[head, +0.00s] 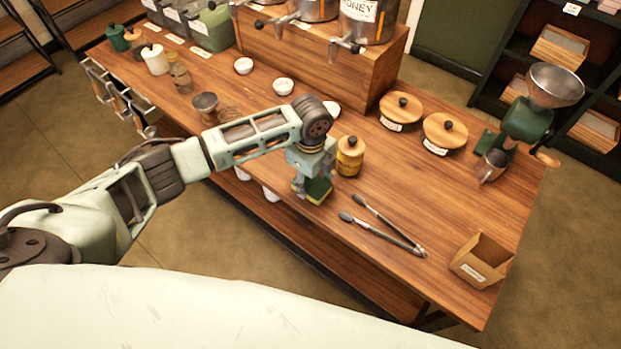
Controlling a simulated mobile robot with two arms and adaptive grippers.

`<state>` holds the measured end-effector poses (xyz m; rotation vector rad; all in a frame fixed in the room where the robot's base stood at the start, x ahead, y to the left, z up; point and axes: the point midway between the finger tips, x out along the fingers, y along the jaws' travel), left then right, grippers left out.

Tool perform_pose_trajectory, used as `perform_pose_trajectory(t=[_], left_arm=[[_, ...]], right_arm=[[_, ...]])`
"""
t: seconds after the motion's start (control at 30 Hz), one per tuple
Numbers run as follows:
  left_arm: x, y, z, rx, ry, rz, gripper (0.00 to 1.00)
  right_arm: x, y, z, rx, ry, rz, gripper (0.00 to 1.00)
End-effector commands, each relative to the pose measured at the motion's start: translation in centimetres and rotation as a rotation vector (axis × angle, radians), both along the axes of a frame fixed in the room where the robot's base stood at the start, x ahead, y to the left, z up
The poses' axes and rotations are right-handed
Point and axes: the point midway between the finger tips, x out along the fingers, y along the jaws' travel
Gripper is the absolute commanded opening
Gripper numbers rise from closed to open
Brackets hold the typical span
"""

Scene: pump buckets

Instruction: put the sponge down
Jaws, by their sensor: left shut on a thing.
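The sponge (318,192), green with a yellowish part, is at the front edge of the wooden table (450,225). My left gripper (311,178) points down and is shut on the sponge from above. The sponge is at or just above the table top; I cannot tell whether it touches the wood. The fingers hide its upper part. My right gripper is not in view.
A jar with a wooden lid (349,156) stands close right of my left gripper. Metal tongs (385,228) lie to the right, with a small wooden box (480,262) beyond. White bowls (283,87) and wooden lids (445,130) are behind. Table between tongs and lids is clear.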

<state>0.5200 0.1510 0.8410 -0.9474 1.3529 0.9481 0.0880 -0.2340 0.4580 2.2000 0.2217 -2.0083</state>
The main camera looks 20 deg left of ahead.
Motion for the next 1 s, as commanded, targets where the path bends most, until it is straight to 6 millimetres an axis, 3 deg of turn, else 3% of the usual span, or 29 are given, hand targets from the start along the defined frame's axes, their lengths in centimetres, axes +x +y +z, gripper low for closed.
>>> perform_pose_trajectory(t=[0.23, 0.27, 0.43, 0.77, 1.0], left_arm=[[0.0, 0.0, -0.4, 0.000, 0.001, 0.001, 0.25], [0.0, 0.0, -0.3, 0.000, 0.000, 0.001, 0.52], [0.0, 0.0, -0.3, 0.000, 0.000, 0.001, 0.67], [0.0, 0.0, -0.2, 0.000, 0.000, 0.001, 0.68], [0.2, 0.0, 2.6, 0.000, -0.004, 0.001, 0.68]], right_arm=[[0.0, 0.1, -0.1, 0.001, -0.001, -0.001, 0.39], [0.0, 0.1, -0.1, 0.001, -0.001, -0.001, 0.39], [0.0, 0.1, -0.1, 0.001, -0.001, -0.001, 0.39], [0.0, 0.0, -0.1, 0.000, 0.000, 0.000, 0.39], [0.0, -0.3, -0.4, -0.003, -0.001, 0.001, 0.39]])
